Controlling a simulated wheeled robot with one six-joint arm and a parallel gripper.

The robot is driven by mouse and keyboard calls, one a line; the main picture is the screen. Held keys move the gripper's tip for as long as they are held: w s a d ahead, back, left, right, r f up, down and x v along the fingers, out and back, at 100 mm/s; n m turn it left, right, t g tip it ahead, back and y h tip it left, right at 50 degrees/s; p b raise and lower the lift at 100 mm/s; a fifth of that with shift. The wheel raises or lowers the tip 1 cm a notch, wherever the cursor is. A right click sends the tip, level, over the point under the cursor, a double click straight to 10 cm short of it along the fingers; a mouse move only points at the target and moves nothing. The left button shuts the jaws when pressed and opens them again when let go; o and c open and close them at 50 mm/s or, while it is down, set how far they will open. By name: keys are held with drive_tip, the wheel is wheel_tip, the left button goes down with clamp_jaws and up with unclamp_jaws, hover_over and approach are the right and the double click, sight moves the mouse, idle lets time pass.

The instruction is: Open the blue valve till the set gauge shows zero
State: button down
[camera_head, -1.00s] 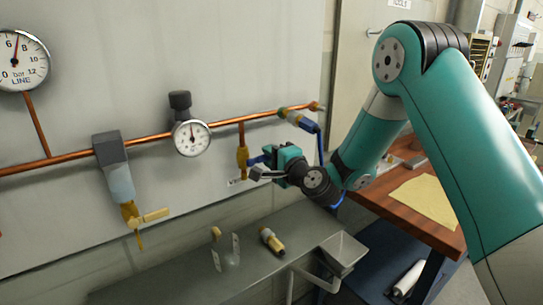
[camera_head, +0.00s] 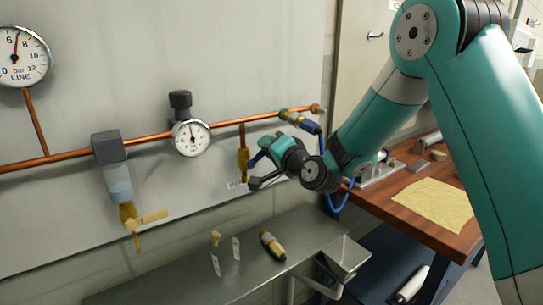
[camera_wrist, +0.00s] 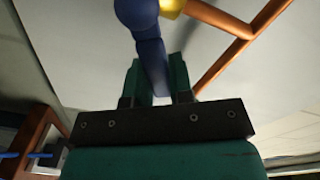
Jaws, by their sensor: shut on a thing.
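The blue valve's lever (camera_wrist: 152,68) runs between the two teal fingers of my gripper (camera_wrist: 156,80) in the wrist view. Its blue round hub (camera_wrist: 137,12) and a yellow fitting are at the top. In the head view my gripper (camera_head: 264,165) is shut on the lever, right of the brass valve body (camera_head: 242,165) under the copper pipe. The gripper hides most of the lever there. The small round gauge (camera_head: 191,138) sits on the pipe left of the valve, its needle pointing roughly up. I cannot tell whether this is the set gauge.
A larger LINE gauge (camera_head: 20,57) is at far left, its needle near 6 to 8. A grey shelf (camera_head: 190,285) with small loose parts lies below. A wooden bench (camera_head: 400,195) stands right.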

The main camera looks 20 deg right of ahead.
sight(257, 154)
drive_tip(key=n, duration=0.1)
drive_tip(key=a+r+n+b, duration=0.1)
drive_tip(key=shift+s+n, duration=0.2)
drive_tip(key=shift+n, duration=0.2)
drive_tip(key=n+b, duration=0.1)
drive_tip(key=a+n+b, duration=0.1)
drive_tip(key=shift+s+r+n, duration=0.15)
drive_tip(key=shift+r+n, duration=0.2)
drive_tip(key=shift+n, duration=0.05)
drive_tip(key=n+b, duration=0.1)
drive_tip(key=a+n+b, duration=0.1)
drive_tip(key=shift+s+a+r+n, duration=0.2)
drive_tip(key=shift+r+n, duration=0.1)
drive_tip(key=shift+s+a+r+n+b, duration=0.15)
drive_tip(key=shift+a+n+b, duration=0.3)
drive_tip(key=shift+n+b, duration=0.45)
drive_tip(key=shift+s+a+r+n+b, duration=0.15)
drive_tip(key=shift+a+n+b, duration=0.3)
drive_tip(key=shift+n+b, duration=0.45)
drive_tip(key=c, duration=1)
unclamp_jaws()
drive_tip(key=shift+s, duration=0.1)
drive_tip(key=b+v, duration=0.2)
drive_tip(key=v, duration=1.5)
